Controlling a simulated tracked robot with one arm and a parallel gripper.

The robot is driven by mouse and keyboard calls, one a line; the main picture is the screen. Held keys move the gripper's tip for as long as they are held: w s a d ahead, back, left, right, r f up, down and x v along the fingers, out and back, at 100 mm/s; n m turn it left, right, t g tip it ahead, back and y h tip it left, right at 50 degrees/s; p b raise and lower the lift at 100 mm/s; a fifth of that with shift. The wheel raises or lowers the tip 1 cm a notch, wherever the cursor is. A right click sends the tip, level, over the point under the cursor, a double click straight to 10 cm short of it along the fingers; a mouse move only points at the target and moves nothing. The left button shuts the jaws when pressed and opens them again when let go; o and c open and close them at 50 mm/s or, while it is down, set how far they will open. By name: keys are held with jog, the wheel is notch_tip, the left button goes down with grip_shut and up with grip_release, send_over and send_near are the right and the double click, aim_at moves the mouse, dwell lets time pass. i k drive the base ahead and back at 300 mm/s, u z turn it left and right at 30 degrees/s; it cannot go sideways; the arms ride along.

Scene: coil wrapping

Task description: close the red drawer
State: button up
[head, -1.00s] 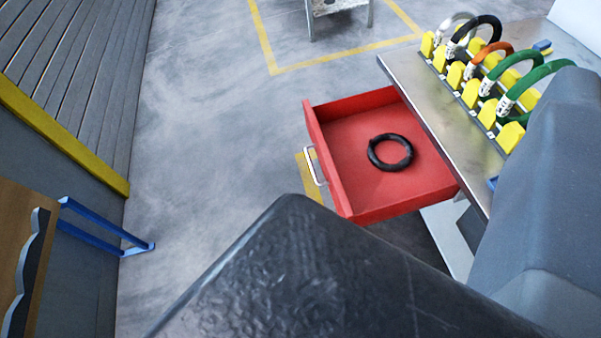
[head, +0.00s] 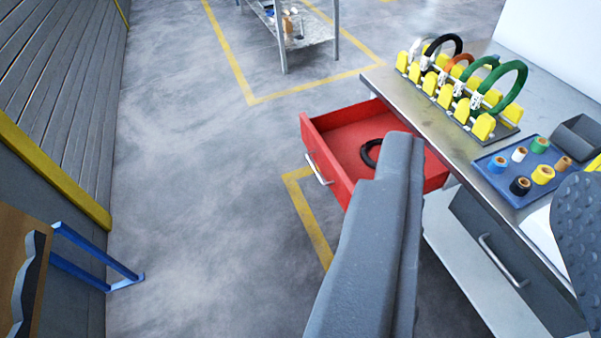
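The red drawer (head: 345,152) is pulled out from under the workbench, with its silver handle (head: 319,168) on the front panel facing left. A black ring-shaped coil (head: 369,152) lies inside it, partly hidden behind a grey finger of my gripper (head: 490,165). My gripper shows as this long grey finger, which overlaps the drawer's near side in the picture, and a dark studded pad at the right edge. The two are wide apart with nothing held between them. I cannot tell whether the finger touches the drawer.
The workbench (head: 420,108) carries a yellow-pegged rack (head: 450,95) with coloured coils and a blue tray (head: 520,175) of tape rolls. A closed grey drawer (head: 490,250) is below. A metal table (head: 300,30) stands behind. Open floor lies left of the red drawer.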

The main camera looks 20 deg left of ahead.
aim_at(334, 140)
jog(key=u, duration=0.35)
jog(key=i, duration=1)
jog(key=u, duration=0.05)
jog(key=k, duration=1)
jog(key=z, duration=0.55)
jog(key=i, duration=1.35)
jog(key=u, duration=0.4)
